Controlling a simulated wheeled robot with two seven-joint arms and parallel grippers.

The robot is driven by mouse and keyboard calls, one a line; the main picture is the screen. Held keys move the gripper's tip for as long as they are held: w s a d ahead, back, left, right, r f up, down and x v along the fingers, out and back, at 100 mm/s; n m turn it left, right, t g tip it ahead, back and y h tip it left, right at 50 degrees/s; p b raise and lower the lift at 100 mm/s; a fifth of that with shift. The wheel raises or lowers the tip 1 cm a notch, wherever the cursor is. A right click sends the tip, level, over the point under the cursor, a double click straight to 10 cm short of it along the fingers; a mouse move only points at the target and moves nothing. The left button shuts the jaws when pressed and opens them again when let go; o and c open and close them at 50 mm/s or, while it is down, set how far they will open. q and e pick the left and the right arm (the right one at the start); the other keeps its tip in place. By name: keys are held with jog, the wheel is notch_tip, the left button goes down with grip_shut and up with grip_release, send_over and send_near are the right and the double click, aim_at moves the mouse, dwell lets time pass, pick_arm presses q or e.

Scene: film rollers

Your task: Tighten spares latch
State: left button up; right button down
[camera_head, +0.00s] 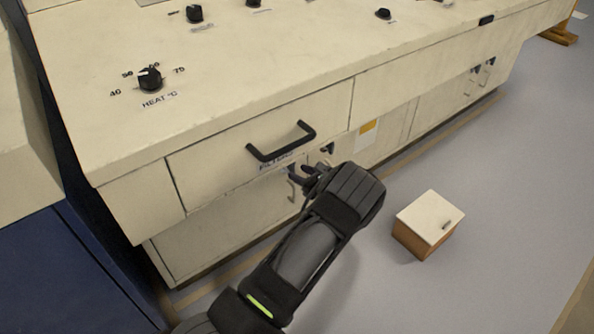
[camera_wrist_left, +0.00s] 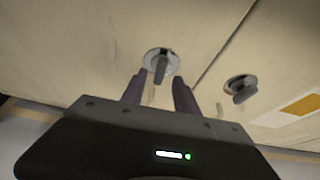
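Two round silver latches with dark turn handles sit on the cream cabinet front. In the left wrist view, one latch (camera_wrist_left: 161,62) is straight ahead of my left gripper (camera_wrist_left: 160,84); the other latch (camera_wrist_left: 240,87) is to the right, across a panel seam. The right one also shows in the head view (camera_head: 327,148). My left gripper, also in the head view (camera_head: 305,171), has its fingers apart, on either side of the nearer latch's handle; contact cannot be told. I cannot read which latch is labelled spares. My right gripper is not in view.
A black drawer handle (camera_head: 282,142) sticks out above the latches. The counter (camera_head: 240,70) carries several black knobs, one a heat dial (camera_head: 150,79). A small box with a cream top (camera_head: 428,217) stands on the grey floor to the right, with free floor around it.

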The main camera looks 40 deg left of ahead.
pick_arm(q)
jog(key=p+v, duration=0.1)
jog(key=v, duration=0.4)
jog(key=shift+d+r, duration=0.1)
jog(key=shift+d, duration=0.1)
